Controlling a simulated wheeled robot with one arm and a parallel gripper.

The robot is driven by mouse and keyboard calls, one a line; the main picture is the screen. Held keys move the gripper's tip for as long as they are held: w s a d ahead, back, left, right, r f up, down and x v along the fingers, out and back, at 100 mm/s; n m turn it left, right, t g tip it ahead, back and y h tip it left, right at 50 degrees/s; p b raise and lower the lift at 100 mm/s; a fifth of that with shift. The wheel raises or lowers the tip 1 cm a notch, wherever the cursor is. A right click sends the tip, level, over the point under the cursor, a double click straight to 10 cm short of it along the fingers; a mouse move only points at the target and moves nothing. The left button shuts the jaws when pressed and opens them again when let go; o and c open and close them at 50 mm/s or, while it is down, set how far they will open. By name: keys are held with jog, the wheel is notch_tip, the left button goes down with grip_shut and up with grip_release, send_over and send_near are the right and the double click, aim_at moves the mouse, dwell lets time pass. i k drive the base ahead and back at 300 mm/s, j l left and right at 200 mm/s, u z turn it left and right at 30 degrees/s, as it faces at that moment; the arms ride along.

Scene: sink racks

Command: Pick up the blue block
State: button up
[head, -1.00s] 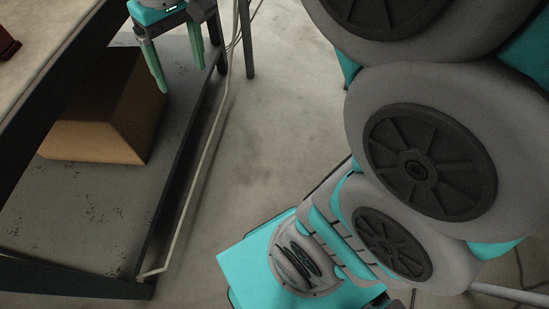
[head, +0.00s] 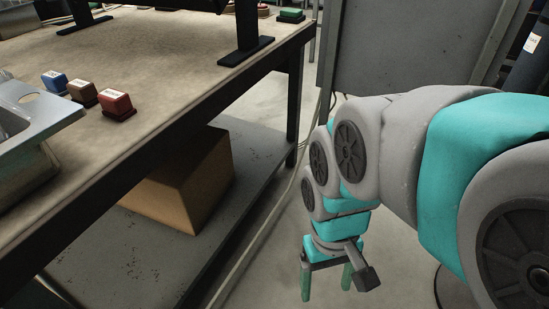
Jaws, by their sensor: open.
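The blue block (head: 54,79) sits on the tabletop at the left of the head view, with a white label on its top. A brown block (head: 82,91) and a red block (head: 116,104) stand close to its right in a slanting row. My gripper (head: 326,283) hangs low over the floor, to the right of the table and well below its top. Its two green fingers are apart and nothing shows between them. The blue block and my gripper are far from each other.
A metal sink (head: 40,128) lies left of the blocks. A cardboard box (head: 190,185) is on the shelf below the table. Black stand feet (head: 246,51) and a green block (head: 291,15) are farther back. The tabletop (head: 170,80) right of the blocks is clear.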

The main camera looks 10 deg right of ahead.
aim_at(55, 81)
jog(key=u, duration=1.05)
